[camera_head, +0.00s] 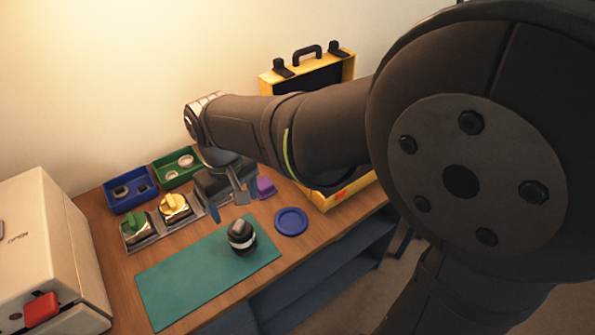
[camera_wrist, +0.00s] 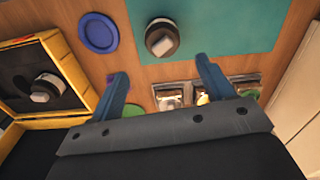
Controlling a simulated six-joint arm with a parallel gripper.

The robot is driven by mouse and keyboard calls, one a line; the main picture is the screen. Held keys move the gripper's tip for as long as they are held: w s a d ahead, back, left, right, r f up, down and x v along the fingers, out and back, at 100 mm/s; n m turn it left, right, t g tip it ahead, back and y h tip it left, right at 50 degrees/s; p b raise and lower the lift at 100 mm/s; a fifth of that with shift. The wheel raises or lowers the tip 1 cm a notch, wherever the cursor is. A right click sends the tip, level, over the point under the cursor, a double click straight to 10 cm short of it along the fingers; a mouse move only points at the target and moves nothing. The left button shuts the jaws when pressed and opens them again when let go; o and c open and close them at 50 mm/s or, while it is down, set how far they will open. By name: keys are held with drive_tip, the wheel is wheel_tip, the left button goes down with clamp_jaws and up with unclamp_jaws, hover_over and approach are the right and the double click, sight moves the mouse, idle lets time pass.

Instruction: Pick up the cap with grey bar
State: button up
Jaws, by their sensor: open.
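A dark round part with a pale band (camera_head: 242,236) stands on the teal mat (camera_head: 190,275). In the wrist view, a grey bar (camera_wrist: 161,45) shows across its upper face. I cannot tell the cap's edge from the body below it. A similar dark round part with a pale grey bar (camera_wrist: 46,90) lies in the yellow case, seen in the wrist view. My gripper (camera_head: 234,200) is open and empty, above the table behind the mat. In the wrist view its fingertips (camera_wrist: 163,66) are wide apart, with the mat part beyond them, untouched.
A blue dish (camera_head: 291,221) lies right of the mat. Holders with a green-bar part (camera_head: 135,222) and a yellow-bar part (camera_head: 175,204) stand at left. Blue (camera_head: 131,191) and green (camera_head: 178,164) bins are behind. A yellow case (camera_head: 345,196) and a white machine (camera_head: 55,240) flank the table.

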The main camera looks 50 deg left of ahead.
sight(239, 225)
drive_tip(key=f, duration=0.8)
drive_tip(key=shift+s+f, duration=0.1)
drive_tip(key=shift+s, duration=0.1)
drive_tip(key=c, duration=1)
